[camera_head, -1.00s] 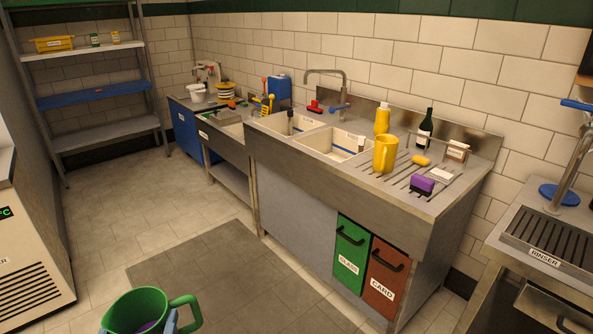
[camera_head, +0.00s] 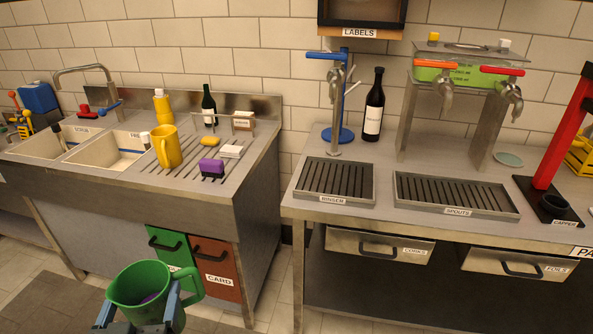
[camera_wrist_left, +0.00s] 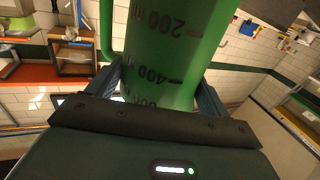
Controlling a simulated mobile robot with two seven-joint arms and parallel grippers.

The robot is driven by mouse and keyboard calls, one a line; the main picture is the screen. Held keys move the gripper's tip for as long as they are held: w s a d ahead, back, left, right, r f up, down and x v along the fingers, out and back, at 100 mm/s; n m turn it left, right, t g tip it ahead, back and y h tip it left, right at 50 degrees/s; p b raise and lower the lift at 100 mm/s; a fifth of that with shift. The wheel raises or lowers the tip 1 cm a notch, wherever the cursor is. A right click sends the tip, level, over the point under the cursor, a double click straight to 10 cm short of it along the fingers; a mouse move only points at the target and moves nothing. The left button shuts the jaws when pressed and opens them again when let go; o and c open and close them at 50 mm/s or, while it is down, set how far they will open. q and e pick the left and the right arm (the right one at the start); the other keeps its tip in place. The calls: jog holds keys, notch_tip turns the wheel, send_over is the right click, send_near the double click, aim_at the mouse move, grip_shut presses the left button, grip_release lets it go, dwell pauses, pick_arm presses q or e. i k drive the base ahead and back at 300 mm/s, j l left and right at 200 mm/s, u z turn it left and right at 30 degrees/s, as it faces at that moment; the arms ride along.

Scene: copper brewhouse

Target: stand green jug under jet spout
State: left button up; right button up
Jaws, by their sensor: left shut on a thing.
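The green jug (camera_head: 125,300) is at the bottom of the head view, upright, with its handle to the right and something purple inside. My left gripper (camera_head: 140,312) is shut on its body. The left wrist view shows the jug's side (camera_wrist_left: 165,45) with volume marks between my fingers. Which one is the jet spout I cannot tell. My right gripper is not in view.
The rinser (camera_head: 335,110) with a blue lever stands left of the spouts behind its own tray (camera_head: 333,200). A dark bottle (camera_head: 374,105) stands between them. A red capper (camera_head: 560,130) is at the right. The yellow jug (camera_head: 167,147) stands on the sink drainer. The SPOUTS tray is clear.

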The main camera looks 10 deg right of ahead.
aim_at(334, 179)
jog(key=i+l+z, duration=0.3)
jog(key=i, duration=0.2)
jog(key=i+l+z, duration=0.3)
jog(key=i, duration=0.2)
